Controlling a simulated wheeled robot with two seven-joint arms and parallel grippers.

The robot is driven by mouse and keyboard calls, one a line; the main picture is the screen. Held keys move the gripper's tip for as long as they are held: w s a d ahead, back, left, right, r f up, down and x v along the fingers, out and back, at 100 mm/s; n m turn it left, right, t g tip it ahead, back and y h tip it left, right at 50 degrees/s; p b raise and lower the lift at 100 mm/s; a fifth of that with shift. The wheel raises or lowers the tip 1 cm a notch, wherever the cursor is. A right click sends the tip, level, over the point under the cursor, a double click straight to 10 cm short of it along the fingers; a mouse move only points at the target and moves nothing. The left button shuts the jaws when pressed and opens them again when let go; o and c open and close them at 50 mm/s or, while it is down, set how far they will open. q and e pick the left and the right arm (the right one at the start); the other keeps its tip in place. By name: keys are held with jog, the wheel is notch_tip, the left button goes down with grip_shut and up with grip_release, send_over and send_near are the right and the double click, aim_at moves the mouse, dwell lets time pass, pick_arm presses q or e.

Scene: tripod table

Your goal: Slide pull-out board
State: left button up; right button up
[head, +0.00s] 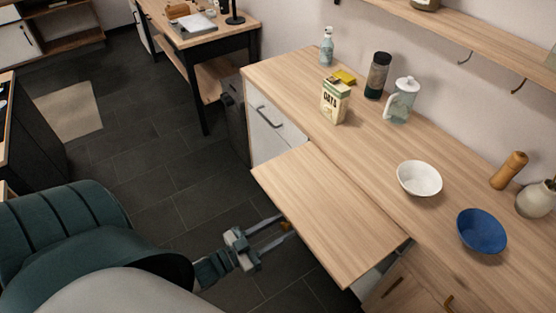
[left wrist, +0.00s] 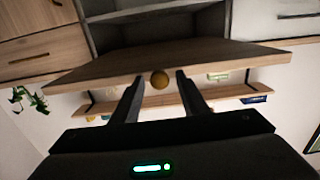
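The pull-out board (head: 325,210) is a flat wooden panel that sticks out from under the counter's front edge, well into the room. A small yellow-brown round knob (left wrist: 159,79) sits on its front edge. The knob also shows in the head view (head: 285,226), partly hidden by the fingers. My left gripper (head: 286,225) is at the board's front edge. In the left wrist view its two fingers (left wrist: 159,76) stand apart on either side of the knob, with a gap on each side. My right gripper is not in view.
The counter (head: 300,85) holds an oats carton (head: 335,101), a white bowl (head: 419,179), a blue bowl (head: 481,231), a glass pitcher (head: 401,100) and bottles. Dark tiled floor is open left of the board.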

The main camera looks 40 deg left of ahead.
pick_arm(q)
jog(key=b+v, duration=0.5)
jog(key=v, duration=1.2)
jog(key=shift+s, duration=0.2)
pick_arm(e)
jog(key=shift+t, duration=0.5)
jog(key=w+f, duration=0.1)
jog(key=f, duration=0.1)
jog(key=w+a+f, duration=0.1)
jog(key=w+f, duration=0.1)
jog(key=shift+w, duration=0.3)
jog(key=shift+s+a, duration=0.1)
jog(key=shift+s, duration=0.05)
